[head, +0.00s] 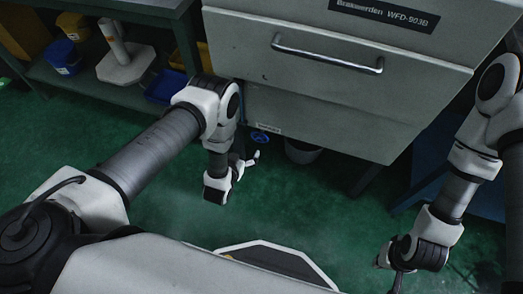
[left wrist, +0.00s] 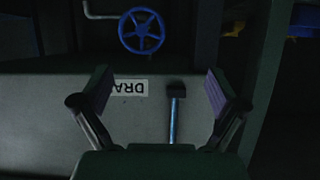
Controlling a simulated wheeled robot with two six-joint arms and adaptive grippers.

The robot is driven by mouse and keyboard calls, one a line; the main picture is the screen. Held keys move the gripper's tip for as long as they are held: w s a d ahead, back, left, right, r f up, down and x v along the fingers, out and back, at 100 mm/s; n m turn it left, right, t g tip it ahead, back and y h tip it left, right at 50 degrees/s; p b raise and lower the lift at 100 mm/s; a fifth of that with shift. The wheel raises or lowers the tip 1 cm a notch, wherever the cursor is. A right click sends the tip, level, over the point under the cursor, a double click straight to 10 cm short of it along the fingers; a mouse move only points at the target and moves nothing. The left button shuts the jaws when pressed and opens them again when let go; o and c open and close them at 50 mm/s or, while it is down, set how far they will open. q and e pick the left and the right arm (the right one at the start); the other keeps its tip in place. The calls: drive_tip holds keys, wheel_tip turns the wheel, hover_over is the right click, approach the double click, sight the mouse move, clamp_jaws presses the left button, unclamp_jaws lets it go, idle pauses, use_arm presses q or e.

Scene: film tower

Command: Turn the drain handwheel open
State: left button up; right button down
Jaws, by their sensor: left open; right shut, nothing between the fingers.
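The drain handwheel is a small blue spoked wheel (left wrist: 142,30) in the left wrist view, at the end of a grey pipe. It also shows in the head view as a blue wheel (head: 260,137) below the lower edge of the grey machine. A white label reading "DRA" (left wrist: 129,88) is partly covered by a finger. My left gripper (head: 246,158) is beside the wheel in the head view, apart from it. In the left wrist view my left gripper (left wrist: 158,88) is open with nothing held, and the wheel lies beyond its fingertips. My right gripper (head: 396,284) is low at the bottom right, shut and empty, far from the wheel.
The grey machine (head: 255,50) with a long handle (head: 326,54) overhangs the wheel. A bucket-like container (head: 303,152) stands under it, right of the wheel. A shelf (head: 110,88) with blue bins is at the left. The green floor (head: 300,205) in front is clear.

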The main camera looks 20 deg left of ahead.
sight(259, 137)
use_arm(q)
wheel_tip(259, 137, down, 5)
drive_tip(key=w+d+t+b, duration=0.2)
drive_tip(key=d+t+b, duration=0.1)
drive_tip(key=t+b, duration=0.1)
drive_tip(key=shift+t, duration=0.4)
drive_tip(key=w, duration=0.2)
drive_tip(key=w+b, duration=0.1)
drive_tip(key=w, duration=0.2)
drive_tip(key=w+b, duration=0.1)
drive_tip(key=w, duration=0.2)
drive_tip(key=shift+r, duration=0.25)
drive_tip(key=c, duration=1.1)
use_arm(e)
wheel_tip(259, 137, down, 9)
drive_tip(key=shift+f, duration=0.2)
